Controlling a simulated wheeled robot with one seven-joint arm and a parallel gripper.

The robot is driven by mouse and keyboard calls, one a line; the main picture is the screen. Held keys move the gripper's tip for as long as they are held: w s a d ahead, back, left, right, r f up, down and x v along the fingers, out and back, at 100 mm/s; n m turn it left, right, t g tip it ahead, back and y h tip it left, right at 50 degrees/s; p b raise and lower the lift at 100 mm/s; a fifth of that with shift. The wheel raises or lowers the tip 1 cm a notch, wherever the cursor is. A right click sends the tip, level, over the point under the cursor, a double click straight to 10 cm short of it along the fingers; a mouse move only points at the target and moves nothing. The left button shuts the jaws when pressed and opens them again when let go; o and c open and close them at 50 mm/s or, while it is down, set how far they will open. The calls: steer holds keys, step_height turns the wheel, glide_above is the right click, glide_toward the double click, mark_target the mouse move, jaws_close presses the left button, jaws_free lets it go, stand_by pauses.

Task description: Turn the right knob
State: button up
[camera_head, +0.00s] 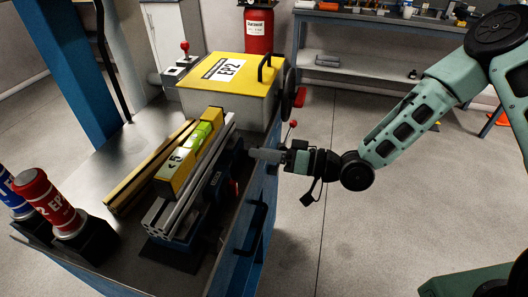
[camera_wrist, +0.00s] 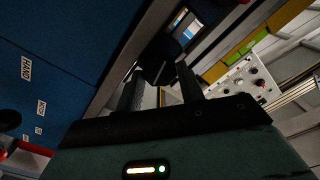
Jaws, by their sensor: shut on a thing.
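My gripper (camera_head: 256,155) reaches in from the right to the right side of the workbench, beside the silver rail. In the wrist view its two dark fingers stand on either side of a black knob (camera_wrist: 157,62), and the gripper is shut on it. The knob sits by the bench's edge; my gripper mostly hides it in the head view. How far it is turned cannot be told. A yellow level (camera_head: 178,172) with a green vial lies by the silver rail (camera_head: 196,190).
A yellow-topped EP2 box (camera_head: 226,78) with a black handle stands behind. A red-knobbed lever (camera_head: 293,124) is close to my wrist. Red (camera_head: 48,198) and blue (camera_head: 14,196) cylinders stand at the front left. The floor right of the bench is clear.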

stand_by(0.4)
steer(key=o, duration=1)
steer(key=shift+d, duration=0.1)
